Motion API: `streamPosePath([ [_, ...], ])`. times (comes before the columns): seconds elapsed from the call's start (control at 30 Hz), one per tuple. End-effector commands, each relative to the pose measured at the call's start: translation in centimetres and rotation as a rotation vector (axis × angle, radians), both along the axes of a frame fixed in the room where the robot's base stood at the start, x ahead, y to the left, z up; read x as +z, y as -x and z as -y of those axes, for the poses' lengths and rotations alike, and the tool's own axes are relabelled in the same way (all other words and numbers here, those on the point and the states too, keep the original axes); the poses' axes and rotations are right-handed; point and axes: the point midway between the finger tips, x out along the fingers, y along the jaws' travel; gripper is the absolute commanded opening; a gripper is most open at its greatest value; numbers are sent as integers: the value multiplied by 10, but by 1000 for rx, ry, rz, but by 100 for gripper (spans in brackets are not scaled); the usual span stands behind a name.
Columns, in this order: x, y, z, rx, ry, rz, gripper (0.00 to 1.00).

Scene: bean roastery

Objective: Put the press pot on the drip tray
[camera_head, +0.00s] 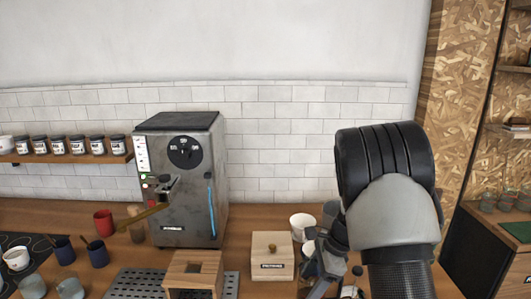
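A perforated metal drip tray (135,283) lies at the front left of the counter, below the machine. My gripper (318,268) points down at the right of the wooden box, partly hidden by my own arm. I cannot tell whether its fingers are apart or closed. A small dark knob (357,270) above a pale rounded shape shows beside my gripper at the lower edge. It may be the top of the press pot, but most of it is hidden and I cannot be sure.
A grey coffee machine (184,185) stands behind the tray. A labelled wooden box (272,256) and a white cup (302,224) stand left of my gripper. A red mug (104,222), blue mugs (65,251) and glasses (32,287) crowd the left. Jars line a shelf (70,154).

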Motion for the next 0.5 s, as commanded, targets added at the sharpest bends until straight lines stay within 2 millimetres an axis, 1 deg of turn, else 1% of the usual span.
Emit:
streamPosePath([
  [0.03, -1, 6, -1, 174, 3, 0, 28],
  [0.07, -1, 11, -1, 284, 2, -2, 28],
  [0.1, -1, 18, 0, 428, 3, -1, 28],
  [0.17, 0, 29, 2, 641, 3, -2, 28],
  [0.2, 2, 35, 3, 776, 3, -1, 28],
  [0.3, 6, 50, 8, 1074, 2, -1, 28],
  [0.4, 10, 62, 13, 1306, 2, 0, 28],
  [0.5, 14, 70, 18, 1468, 1, 0, 28],
])
